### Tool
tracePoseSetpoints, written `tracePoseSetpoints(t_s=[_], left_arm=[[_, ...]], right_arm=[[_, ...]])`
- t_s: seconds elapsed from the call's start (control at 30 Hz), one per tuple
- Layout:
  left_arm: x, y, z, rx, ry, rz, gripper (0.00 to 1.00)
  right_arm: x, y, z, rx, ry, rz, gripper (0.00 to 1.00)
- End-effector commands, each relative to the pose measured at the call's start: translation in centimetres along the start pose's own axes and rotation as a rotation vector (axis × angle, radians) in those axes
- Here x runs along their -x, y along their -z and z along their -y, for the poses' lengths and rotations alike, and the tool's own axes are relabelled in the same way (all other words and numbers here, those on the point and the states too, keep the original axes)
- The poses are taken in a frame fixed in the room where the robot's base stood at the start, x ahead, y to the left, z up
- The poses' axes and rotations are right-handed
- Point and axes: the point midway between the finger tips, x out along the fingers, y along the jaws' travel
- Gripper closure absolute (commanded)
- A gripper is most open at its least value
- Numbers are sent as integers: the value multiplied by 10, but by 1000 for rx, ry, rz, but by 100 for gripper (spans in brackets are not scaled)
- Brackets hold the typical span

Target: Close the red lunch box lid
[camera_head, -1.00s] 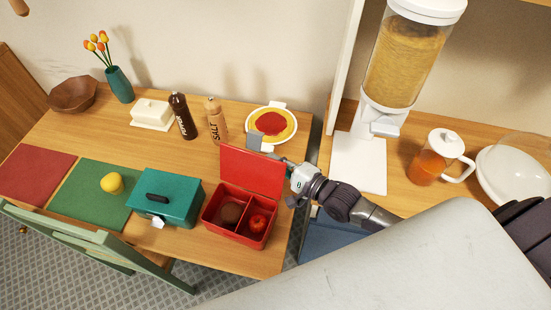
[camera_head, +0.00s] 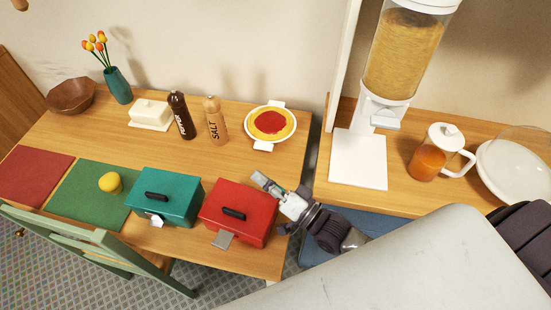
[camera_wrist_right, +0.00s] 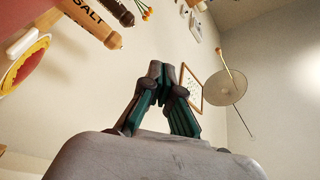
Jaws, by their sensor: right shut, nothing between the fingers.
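The red lunch box (camera_head: 239,210) stands on the table near its front right, and its lid, with a black handle, is down over the box. A grey latch flap (camera_head: 223,239) sticks out at its front. My right gripper (camera_head: 260,180) is at the back right edge of the lid, shut and empty; I cannot tell whether it touches the lid. My left gripper is not in view.
A closed teal lunch box (camera_head: 165,197) stands just left of the red one. Behind are a salt mill (camera_head: 215,122), a pepper mill (camera_head: 182,116) and a plate of food (camera_head: 270,124). A green chair (camera_head: 100,240) stands in front.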

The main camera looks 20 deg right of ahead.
Motion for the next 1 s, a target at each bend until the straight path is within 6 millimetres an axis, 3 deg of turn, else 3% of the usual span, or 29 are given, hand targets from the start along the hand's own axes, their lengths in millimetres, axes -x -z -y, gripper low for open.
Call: tracePoseSetpoints(t_s=[0.6, 1.0], left_arm=[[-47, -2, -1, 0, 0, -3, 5], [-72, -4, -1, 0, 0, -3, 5]], right_arm=[[20, -59, 4, 551, 194, 1, 100], [30, -85, -4, 835, 293, 1, 100]])
